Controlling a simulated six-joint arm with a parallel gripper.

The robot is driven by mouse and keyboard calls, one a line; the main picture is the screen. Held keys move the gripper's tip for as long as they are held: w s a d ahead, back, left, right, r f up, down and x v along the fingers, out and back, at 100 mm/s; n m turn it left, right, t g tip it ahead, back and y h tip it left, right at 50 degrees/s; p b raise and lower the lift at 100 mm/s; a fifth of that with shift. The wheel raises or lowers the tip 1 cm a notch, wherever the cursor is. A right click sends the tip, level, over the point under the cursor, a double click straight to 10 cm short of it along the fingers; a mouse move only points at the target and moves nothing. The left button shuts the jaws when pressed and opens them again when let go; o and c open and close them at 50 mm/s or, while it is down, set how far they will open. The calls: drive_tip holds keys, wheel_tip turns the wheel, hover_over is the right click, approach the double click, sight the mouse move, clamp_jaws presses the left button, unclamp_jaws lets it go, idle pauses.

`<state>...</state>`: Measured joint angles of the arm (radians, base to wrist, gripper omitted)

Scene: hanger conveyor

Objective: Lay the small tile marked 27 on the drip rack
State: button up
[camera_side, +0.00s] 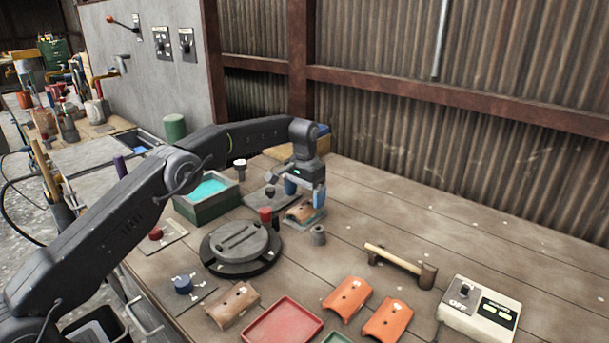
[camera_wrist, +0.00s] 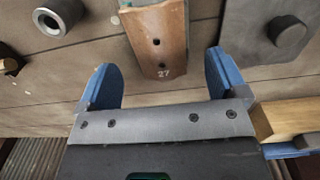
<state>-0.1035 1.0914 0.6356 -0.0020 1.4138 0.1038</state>
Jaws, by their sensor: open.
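The small tile marked 27 (camera_wrist: 158,45) is a curved brown tile with two dark holes and a pale tan side. In the side view it (camera_side: 299,212) lies on a small grey-green plate below my gripper (camera_side: 306,192). The fingers are open and empty, pointing down above the tile. A low wooden rail on two end blocks (camera_side: 398,259) stands to the right; I cannot tell for sure that it is the drip rack.
A metal cylinder (camera_side: 318,235) stands close to the tile. A dark plate with a knob (camera_side: 268,200) and a teal-filled tank (camera_side: 207,188) are to the left. A round turntable (camera_side: 240,245), orange tiles (camera_side: 347,298), a red tray (camera_side: 283,320) and a switch box (camera_side: 479,308) are nearer. The right back is clear.

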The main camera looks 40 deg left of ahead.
wheel_tip(320, 180, up, 8)
idle(0.4)
drive_tip(key=shift+r, duration=0.2)
wheel_tip(320, 180, up, 10)
drive_tip(key=t, duration=0.1)
hover_over(304, 206)
drive_tip(key=s+d, duration=0.2)
drive_tip(key=s, duration=0.3)
drive_tip(key=s+d+r+t, duration=0.2)
drive_tip(key=s+r, duration=0.4)
drive_tip(key=s, duration=0.5)
drive_tip(key=s+d+f+t, duration=0.1)
drive_tip(key=s+f, duration=0.4)
drive_tip(key=s, duration=0.7)
drive_tip(key=s+d+f+t, duration=0.1)
drive_tip(key=s+f, duration=0.4)
drive_tip(key=s, duration=0.8)
drive_tip(key=shift+s+d+t, duration=0.15)
drive_tip(key=shift+d+t, duration=0.05)
drive_tip(key=shift+t, duration=0.1)
